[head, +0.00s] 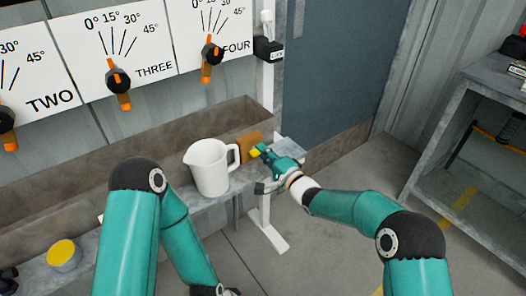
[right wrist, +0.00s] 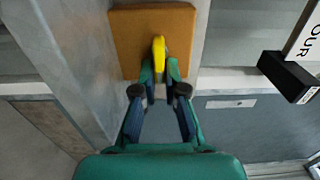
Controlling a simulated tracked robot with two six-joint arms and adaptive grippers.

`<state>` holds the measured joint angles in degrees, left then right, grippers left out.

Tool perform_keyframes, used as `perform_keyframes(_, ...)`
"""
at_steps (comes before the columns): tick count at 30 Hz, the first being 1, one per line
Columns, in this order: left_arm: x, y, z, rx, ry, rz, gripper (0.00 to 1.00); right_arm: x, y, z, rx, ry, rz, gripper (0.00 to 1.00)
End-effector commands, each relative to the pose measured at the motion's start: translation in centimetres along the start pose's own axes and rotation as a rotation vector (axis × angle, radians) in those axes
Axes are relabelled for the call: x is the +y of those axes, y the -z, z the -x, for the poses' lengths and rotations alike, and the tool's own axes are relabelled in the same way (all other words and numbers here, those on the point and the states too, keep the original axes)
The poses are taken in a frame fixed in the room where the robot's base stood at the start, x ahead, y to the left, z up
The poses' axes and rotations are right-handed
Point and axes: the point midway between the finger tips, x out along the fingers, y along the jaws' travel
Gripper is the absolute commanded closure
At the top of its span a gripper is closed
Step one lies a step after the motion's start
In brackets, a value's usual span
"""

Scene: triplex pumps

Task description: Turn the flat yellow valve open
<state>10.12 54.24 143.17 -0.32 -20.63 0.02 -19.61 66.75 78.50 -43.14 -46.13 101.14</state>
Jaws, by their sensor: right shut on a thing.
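The flat yellow valve (right wrist: 158,50) stands in front of a square orange-brown plate (right wrist: 128,38) in the right wrist view. My right gripper (right wrist: 160,76) is shut on the valve, with one fingertip on each side of it. In the head view the yellow valve (head: 255,153) shows at the tip of my right gripper (head: 265,154), beside the brown plate (head: 249,141). The gripper hides part of the valve.
A white jug (head: 208,167) stands on the bench just left of the plate. A yellow-topped can (head: 63,254) is at lower left. Panels with orange-handled dials (head: 118,85) hang on the wall above a trough (head: 150,138). A metal shelf (head: 470,130) stands at right. Floor between is clear.

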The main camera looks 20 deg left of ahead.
Motion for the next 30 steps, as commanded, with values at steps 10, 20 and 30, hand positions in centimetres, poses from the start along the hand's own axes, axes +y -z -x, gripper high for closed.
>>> perform_keyframes(10, 0.00, 0.00, 0.00, 0.000, 0.000, 0.000, 1.00, 0.35, 0.51, 0.17, 0.011, -0.006, -0.024, 1.00)
perform_keyframes(20, 0.00, 0.00, 0.00, 0.000, 0.000, 0.000, 1.00, 0.29, 0.35, 0.12, 0.008, -0.005, -0.021, 0.65)
perform_keyframes(30, 0.02, 0.01, 0.07, 0.000, 0.000, 0.000, 1.00, 0.15, 0.16, 0.24, 0.003, -0.003, -0.018, 0.65)
